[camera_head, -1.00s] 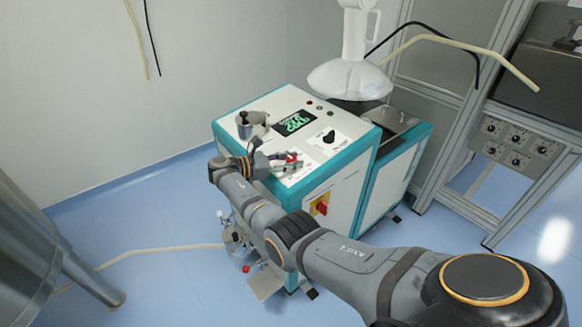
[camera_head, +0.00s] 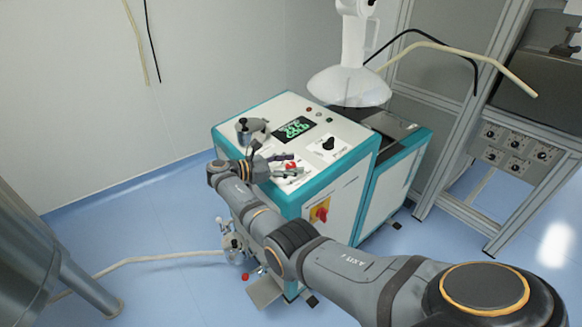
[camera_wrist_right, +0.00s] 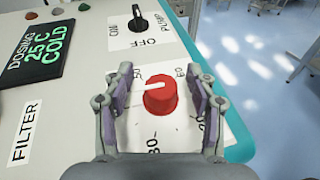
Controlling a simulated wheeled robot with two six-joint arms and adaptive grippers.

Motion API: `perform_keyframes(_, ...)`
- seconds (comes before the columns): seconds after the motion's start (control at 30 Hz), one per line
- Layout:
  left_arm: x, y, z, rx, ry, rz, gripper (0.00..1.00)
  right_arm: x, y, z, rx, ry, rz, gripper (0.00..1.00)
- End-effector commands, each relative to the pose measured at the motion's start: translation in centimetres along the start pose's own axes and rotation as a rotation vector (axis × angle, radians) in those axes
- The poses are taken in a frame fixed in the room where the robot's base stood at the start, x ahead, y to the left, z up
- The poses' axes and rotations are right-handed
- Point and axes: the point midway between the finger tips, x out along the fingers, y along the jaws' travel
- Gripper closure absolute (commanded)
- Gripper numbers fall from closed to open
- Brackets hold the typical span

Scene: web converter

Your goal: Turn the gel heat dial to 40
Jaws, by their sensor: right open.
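The red dial (camera_wrist_right: 160,98) with a white pointer bar shows in the wrist view on a white scale plate. Its pointer reaches left in that view. Printed numbers around it are partly hidden by my fingers, and I cannot tell which mark the pointer is at. It also shows small in the head view (camera_head: 291,167). My right gripper (camera_wrist_right: 160,75) is open, one finger left and one right of the dial, with gaps visible. In the head view my right gripper (camera_head: 284,166) is at the panel. My left gripper is not in view.
A black display (camera_wrist_right: 42,50) reads "DOSING 25 C COLD". A black on/off pump knob (camera_wrist_right: 139,19) sits beyond the dial. A metal filter fitting (camera_head: 250,128) stands on the panel. A red and yellow switch (camera_head: 319,210) is on the machine's side.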

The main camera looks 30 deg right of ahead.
Motion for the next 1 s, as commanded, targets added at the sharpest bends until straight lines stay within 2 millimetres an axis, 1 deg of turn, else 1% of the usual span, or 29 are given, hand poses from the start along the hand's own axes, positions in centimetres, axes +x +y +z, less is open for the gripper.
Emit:
perform_keyframes(0.2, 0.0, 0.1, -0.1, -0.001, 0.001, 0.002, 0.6, -0.8, 0.2, 4.8, 0.006, 0.001, 0.0, 0.43)
perform_keyframes(0.3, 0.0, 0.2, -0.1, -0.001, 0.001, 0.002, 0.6, -1.0, 0.3, 6.7, 0.005, 0.001, 0.0, 0.43)
perform_keyframes(0.4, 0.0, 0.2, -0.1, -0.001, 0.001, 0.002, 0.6, -1.2, 0.3, 8.0, 0.003, 0.0, 0.0, 0.43)
perform_keyframes(0.57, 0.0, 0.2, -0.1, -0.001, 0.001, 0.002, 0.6, -1.4, 0.4, 8.8, 0.0, 0.0, 0.0, 0.43)
perform_keyframes(1.0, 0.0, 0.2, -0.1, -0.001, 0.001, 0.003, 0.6, -1.4, 0.4, 8.8, 0.0, 0.0, 0.0, 0.43)
